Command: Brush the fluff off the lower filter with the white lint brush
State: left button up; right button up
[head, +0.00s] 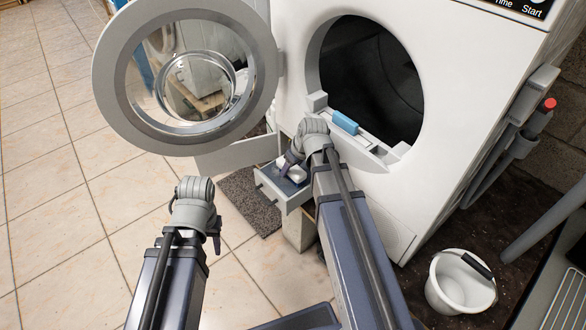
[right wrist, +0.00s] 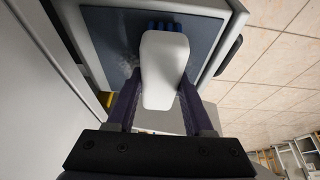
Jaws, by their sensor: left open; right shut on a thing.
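The lower filter is a grey-blue panel in a pale frame, pulled out low at the dryer's front (head: 268,192); it fills the upper part of the right wrist view (right wrist: 205,35). A faint pale patch of fluff (right wrist: 122,62) shows on its left side. My right gripper (head: 288,164) is shut on the white lint brush (head: 293,173), whose white handle (right wrist: 163,75) lies between its fingers. The brush's blue bristles (right wrist: 165,27) are over the filter's far part; I cannot tell whether they touch. My left gripper (head: 215,238) is open and empty over the floor, its fingers mostly hidden.
The dryer's round door (head: 115,105) stands open at the left, above the filter. A blue piece (head: 345,122) sits on the lip of the drum opening. A white bucket (head: 445,295) stands at the right, near grey pipes (head: 550,220). The tiled floor at the left is clear.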

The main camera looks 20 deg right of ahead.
aim_at(284, 161)
jog(key=shift+w+a+f, duration=0.1)
jog(key=shift+w+a, duration=0.2)
jog(key=shift+w, duration=0.55)
jog(key=shift+w+a+f, duration=0.1)
jog(key=shift+w+a, duration=0.2)
jog(key=shift+w, duration=0.5)
jog(key=shift+w+a+r, duration=0.1)
jog(key=shift+w+a, duration=0.25)
jog(key=shift+w, duration=0.55)
jog(key=shift+w+a+r, duration=0.1)
jog(key=shift+w+a, duration=0.2)
jog(key=shift+w, duration=0.6)
jog(key=shift+d+f, duration=0.1)
jog(key=shift+d, duration=0.05)
